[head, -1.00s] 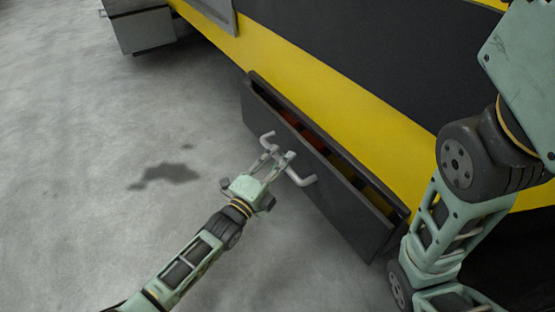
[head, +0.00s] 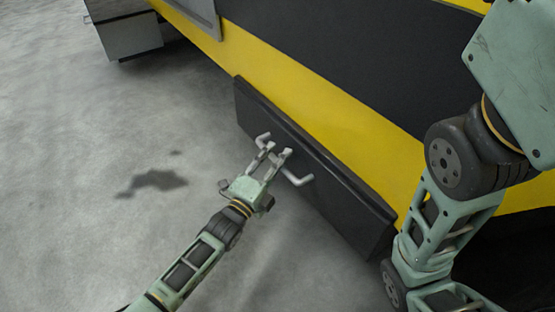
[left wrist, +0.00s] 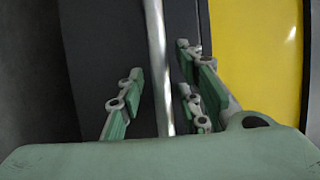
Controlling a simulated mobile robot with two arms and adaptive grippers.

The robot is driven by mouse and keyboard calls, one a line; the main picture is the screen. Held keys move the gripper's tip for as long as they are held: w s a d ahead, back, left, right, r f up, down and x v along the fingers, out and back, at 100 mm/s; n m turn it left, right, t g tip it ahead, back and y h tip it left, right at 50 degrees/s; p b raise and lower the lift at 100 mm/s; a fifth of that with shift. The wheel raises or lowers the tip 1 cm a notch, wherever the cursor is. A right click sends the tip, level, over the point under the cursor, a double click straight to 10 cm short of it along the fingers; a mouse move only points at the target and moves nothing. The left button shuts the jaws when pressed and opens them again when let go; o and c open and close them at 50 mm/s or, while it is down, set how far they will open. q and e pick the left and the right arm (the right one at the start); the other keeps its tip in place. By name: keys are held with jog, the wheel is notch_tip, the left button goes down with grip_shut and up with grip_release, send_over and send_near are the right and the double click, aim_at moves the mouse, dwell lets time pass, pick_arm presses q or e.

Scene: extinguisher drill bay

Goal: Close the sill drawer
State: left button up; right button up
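The sill drawer (head: 345,207) is a long dark panel low on the yellow and black vehicle side. Its front stands close to the yellow sill, and no open interior shows. The pale bar handle (head: 300,181) sits on its front and also shows in the left wrist view (left wrist: 155,45). My right gripper is out of view.
My right arm's links fill the right side of the head view, near the drawer's right end. A grey box-like unit (head: 130,38) stands at the upper left. The concrete floor to the left is clear, with a dark stain (head: 155,181).

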pick_arm(q)
jog(key=v, duration=1.2)
